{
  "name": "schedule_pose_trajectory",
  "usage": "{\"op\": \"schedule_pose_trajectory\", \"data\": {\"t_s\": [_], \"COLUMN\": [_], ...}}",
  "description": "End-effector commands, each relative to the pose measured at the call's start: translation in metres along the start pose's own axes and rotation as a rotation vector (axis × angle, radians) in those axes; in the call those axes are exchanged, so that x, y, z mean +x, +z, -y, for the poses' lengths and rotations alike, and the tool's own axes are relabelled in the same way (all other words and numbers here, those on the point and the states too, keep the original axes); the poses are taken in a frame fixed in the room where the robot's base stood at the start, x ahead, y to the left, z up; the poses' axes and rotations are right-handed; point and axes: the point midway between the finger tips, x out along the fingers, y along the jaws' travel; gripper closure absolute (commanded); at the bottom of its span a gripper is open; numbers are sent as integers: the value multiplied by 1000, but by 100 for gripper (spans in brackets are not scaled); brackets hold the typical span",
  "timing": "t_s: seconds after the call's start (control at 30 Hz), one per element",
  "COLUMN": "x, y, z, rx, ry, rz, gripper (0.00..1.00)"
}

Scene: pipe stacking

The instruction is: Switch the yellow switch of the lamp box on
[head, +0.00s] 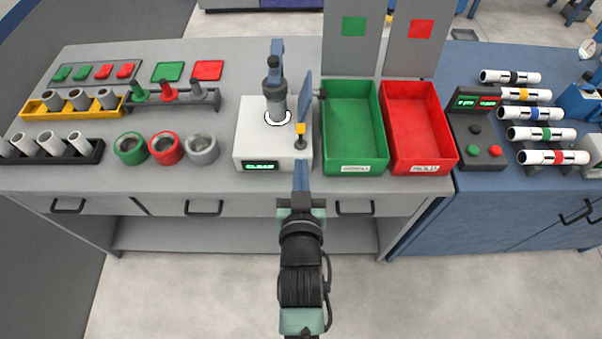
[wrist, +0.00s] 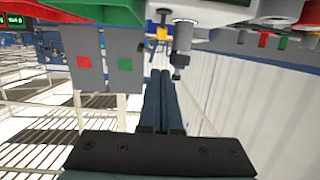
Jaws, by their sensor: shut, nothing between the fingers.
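The white lamp box (head: 248,134) stands on the grey bench, with a green lit "CLEAR" display (head: 261,166) on its front. Its yellow switch (head: 300,129) stands up at the box's right side above a dark base. I cannot tell whether it is on or off. The yellow switch also shows near the top of the wrist view (wrist: 161,33). My gripper (head: 301,165) is shut and empty, its blue fingers in front of the box, below the switch in the picture. In the wrist view the fingers (wrist: 160,72) lie together, apart from the switch in that picture.
A dark and grey upright device (head: 274,88) stands on the box. A green bin (head: 352,168) and a red bin (head: 412,169) stand close on the right. Green, red and grey rings (head: 203,149) lie to the left. Drawer handles (head: 355,208) line the bench front.

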Motion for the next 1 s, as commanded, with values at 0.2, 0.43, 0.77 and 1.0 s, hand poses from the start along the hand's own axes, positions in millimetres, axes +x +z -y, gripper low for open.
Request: {"op": "schedule_pose_trajectory", "data": {"t_s": [0.2, 0.43, 0.77, 1.0], "x": [-15, -17, -16, -7], "y": [-3, -4, -4, -56], "z": [0, 0, 0, 1], "rx": [0, 0, 0, 2], "ry": [0, 0, 0, -1], "rz": [1, 1, 1, -85], "gripper": [100, 100, 100, 100]}}
